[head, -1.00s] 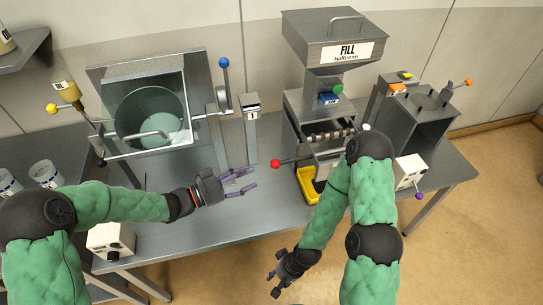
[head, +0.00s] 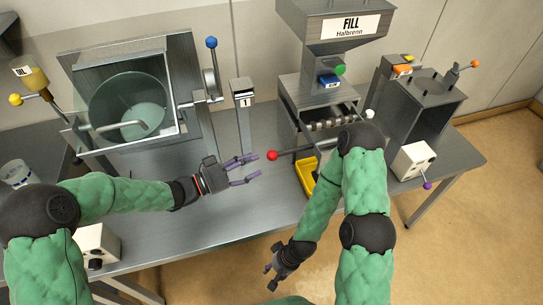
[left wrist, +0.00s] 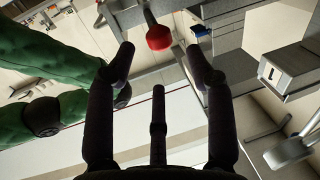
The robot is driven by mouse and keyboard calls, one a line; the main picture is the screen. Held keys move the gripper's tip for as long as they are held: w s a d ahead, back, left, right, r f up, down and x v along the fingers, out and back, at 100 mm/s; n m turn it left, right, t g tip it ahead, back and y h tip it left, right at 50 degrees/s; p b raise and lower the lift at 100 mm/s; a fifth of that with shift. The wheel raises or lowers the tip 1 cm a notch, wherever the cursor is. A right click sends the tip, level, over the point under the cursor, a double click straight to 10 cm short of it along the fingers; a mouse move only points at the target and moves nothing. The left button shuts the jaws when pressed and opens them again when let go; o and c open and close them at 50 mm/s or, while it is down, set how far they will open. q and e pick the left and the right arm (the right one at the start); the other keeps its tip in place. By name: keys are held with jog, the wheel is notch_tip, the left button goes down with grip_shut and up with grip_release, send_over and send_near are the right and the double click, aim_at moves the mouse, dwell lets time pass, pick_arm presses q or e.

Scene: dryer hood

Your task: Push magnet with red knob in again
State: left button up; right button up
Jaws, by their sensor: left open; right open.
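The red knob (head: 272,155) sits at the end of a thin rod that sticks out to the left from the FILL machine (head: 320,95). In the left wrist view the red knob (left wrist: 158,38) shows beyond the fingertips, a little above the gap between them. My left gripper (head: 256,168) is open and empty, just left of and slightly below the knob, apart from it. My right gripper (head: 273,272) is open and empty, low in front of the table's front edge. The magnet's inner part is hidden inside the machine.
A yellow tray (head: 306,176) sits under the FILL machine. A counter post marked 1 (head: 242,97) stands behind the knob. A drum machine with a blue-knobbed lever (head: 211,43) is at left. A white box with a purple knob (head: 413,160) is at right. The table middle is clear.

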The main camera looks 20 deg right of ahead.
aim_at(272, 155)
pick_arm(q)
jog(key=b+x, duration=0.1)
jog(key=x, duration=0.6)
jog(key=shift+w+d+b, duration=0.1)
jog(key=shift+d+b, duration=0.1)
jog(key=shift+b, duration=0.2)
